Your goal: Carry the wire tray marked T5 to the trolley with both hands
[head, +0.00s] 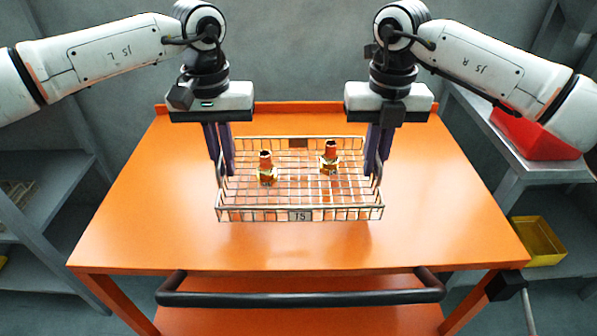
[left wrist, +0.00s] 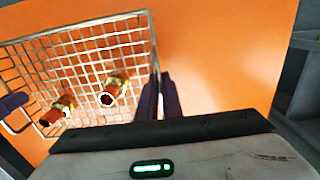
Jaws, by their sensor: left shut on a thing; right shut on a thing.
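The wire tray (head: 250,213) carries a small tag that reads T5 on its front wall. It is over the orange trolley top (head: 450,220), level, near its middle; I cannot tell whether it touches the surface. Two copper and brass fittings (head: 265,168) (head: 330,157) stand upright in it. My left gripper (head: 222,168) is shut on the tray's left end and my right gripper (head: 378,168) is shut on its right end, both pointing down. In the left wrist view, the left fingers (left wrist: 160,97) are at the tray's edge (left wrist: 152,50).
The trolley's black push bar (head: 300,298) runs along the near side. Grey shelves stand at left (head: 60,185) and right (head: 515,165), with a red bin (head: 535,137) and a yellow bin (head: 538,240) at right. The trolley top is bare around the tray.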

